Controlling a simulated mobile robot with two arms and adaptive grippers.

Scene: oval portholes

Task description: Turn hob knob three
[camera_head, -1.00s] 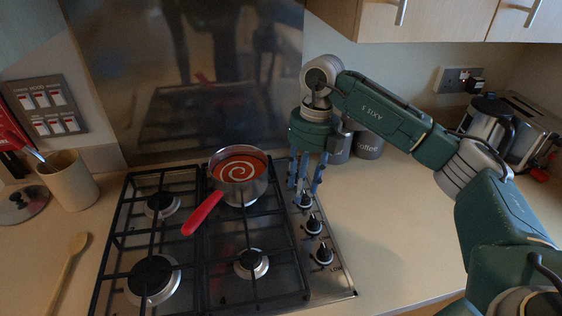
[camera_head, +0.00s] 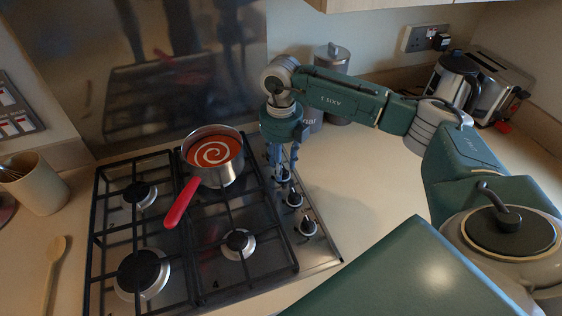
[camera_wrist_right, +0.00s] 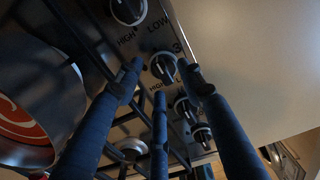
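The hob knobs run in a row along the right side of the gas hob (camera_head: 213,300). Knob three (camera_wrist_right: 163,66), dark with a "3" printed beside it, sits between the fingertips in the right wrist view. My right gripper (camera_head: 283,165) points down over the row, its blue fingers spread around that knob; it also shows in the right wrist view (camera_wrist_right: 164,72). I see gaps between fingers and knob; contact cannot be told. Two other knobs (camera_head: 294,197) (camera_head: 307,226) stand nearer the front. One more knob (camera_wrist_right: 128,10) lies on the other side. My left gripper is out of view.
A pan of red soup (camera_head: 213,155) stands on a back burner, its red handle (camera_head: 181,203) pointing to the front left. Metal canisters (camera_head: 331,60), a kettle (camera_head: 453,80) and a toaster (camera_head: 497,88) stand at the back right.

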